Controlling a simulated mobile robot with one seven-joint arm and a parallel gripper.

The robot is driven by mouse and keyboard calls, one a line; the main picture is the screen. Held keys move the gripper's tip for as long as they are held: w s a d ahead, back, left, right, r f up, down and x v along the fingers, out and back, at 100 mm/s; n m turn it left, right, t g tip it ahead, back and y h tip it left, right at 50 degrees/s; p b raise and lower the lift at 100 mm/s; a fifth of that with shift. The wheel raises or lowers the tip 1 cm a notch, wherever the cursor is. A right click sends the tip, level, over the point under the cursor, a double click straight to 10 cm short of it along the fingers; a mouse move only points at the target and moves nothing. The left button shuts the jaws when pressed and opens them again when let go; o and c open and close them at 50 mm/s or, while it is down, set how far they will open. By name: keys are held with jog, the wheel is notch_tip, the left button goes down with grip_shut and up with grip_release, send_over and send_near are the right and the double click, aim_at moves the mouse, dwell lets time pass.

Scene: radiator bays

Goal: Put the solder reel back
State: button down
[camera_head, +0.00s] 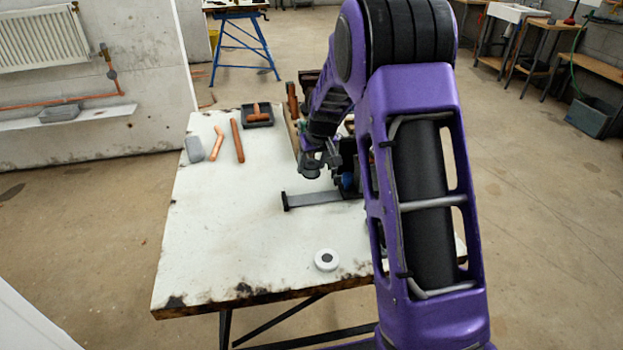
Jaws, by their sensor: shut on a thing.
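My gripper (318,162) is above the work table, at the end of my purple arm, and is shut on a small dark grey round thing, which looks like the solder reel (310,170). The fingers and part of the reel are hard to make out at this size. Just below and to the right is a grey bar (318,198) with a dark upright end piece at its left. Its right end runs to a dark stand with a blue part (348,181), partly hidden by my arm. I cannot tell whether the reel touches the bar or stand.
A white roll (326,260) lies near the table's (230,240) front edge. A grey block (194,149), copper pipe pieces (237,140) and a black tray (257,116) lie at the back left. The front left of the table is clear. My arm hides the right side.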

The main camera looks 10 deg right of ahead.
aim_at(312, 177)
jog(key=shift+f, duration=2)
jog(key=shift+f+b, duration=0.1)
jog(key=shift+b, duration=0.25)
jog(key=shift+c, duration=0.6)
grip_release()
jog(key=shift+f, duration=0.1)
jog(key=shift+s+r, duration=0.1)
jog(key=shift+r, duration=0.45)
jog(key=p+v, duration=0.1)
jog(key=v, duration=1)
jog(key=shift+p, duration=0.3)
jog(key=shift+r, duration=0.1)
